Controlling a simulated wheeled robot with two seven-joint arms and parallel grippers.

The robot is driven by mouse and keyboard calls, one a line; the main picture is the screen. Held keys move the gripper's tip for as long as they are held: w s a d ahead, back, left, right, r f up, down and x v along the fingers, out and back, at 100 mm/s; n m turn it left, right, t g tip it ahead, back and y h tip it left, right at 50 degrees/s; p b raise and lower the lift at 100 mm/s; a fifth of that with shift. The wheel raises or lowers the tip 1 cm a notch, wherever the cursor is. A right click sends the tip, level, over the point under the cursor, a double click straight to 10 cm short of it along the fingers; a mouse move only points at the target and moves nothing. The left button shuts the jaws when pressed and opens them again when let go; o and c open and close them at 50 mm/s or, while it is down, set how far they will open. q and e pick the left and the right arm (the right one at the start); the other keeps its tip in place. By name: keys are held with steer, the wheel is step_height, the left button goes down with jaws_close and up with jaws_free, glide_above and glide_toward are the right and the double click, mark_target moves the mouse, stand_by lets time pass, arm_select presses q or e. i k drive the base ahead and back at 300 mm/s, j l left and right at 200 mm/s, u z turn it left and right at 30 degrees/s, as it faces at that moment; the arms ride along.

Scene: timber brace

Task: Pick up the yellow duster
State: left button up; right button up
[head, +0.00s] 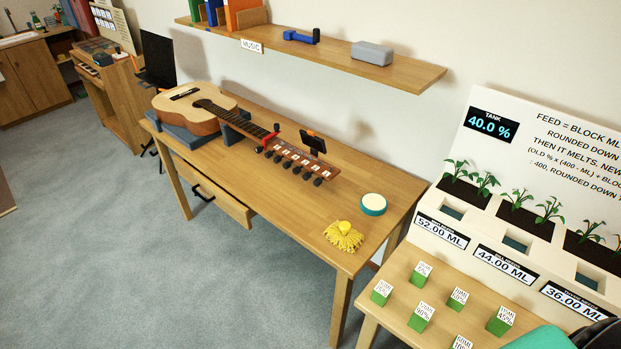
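The yellow duster (344,236) lies on the wooden table (300,216) near its front right corner. It has a fringe of yellow strands and a small round yellow knob on top. A round teal and white tin (373,204) stands behind it to the right, apart from it. Neither of my grippers can be made out in the head view. A teal and dark shape at the bottom right corner may be part of my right arm.
A guitar (200,108) rests on grey supports on the same table, with a small dark device by its headstock. A shelf (330,62) hangs above. To the right, a lower table (390,277) holds several green labelled blocks before planters. Carpet (130,260) is clear in front.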

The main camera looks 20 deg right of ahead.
mark_target(342, 233)
steer(key=i+j, duration=0.25)
steer(key=i, duration=0.25)
steer(key=i+j, duration=0.3)
steer(key=i, duration=0.15)
steer(key=i+z, duration=0.1)
steer(key=z, duration=0.4)
steer(key=i+j+z, duration=0.1)
steer(key=z, duration=0.35)
steer(key=j+z, duration=0.15)
steer(key=z, duration=0.35)
steer(key=i+j, duration=0.05)
